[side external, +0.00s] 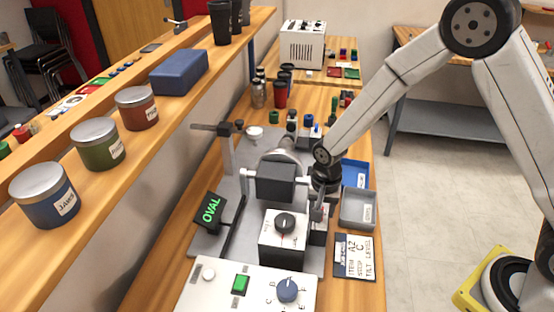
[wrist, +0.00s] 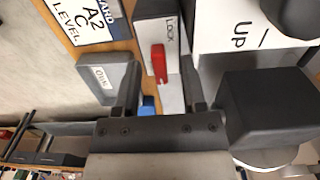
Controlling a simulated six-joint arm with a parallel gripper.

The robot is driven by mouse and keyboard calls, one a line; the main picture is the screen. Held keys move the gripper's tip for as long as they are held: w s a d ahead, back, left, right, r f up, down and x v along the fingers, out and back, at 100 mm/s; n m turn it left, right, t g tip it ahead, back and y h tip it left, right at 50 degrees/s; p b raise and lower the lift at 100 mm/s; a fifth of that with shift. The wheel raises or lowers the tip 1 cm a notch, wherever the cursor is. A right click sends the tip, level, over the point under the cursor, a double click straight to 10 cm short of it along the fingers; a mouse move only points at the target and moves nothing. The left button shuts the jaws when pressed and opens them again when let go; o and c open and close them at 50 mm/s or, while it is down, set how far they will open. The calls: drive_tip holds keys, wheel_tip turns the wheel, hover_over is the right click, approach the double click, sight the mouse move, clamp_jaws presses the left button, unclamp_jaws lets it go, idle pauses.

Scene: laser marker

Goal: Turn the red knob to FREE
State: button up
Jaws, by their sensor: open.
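The red knob (wrist: 159,64) is a narrow red bar on a small box (wrist: 152,22) with a dark side and a pale face marked LOCK. In the wrist view the bar lies nearly upright, with LOCK beside its upper end. No FREE mark can be read. My gripper (wrist: 161,80) is open, with one finger to each side of the knob in the wrist view; I cannot tell if either touches it. In the side view my gripper (side external: 319,203) points down at the small box, and the knob is hidden there.
A white box with a black knob (side external: 284,223) stands close left of my gripper. A dark block (side external: 275,181) is on the machine beside it. A grey tray (side external: 358,209) and a lettered card (side external: 354,257) lie to the right. A white panel (side external: 208,291) is in front.

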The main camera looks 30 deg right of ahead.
drive_tip(key=shift+n, duration=0.3)
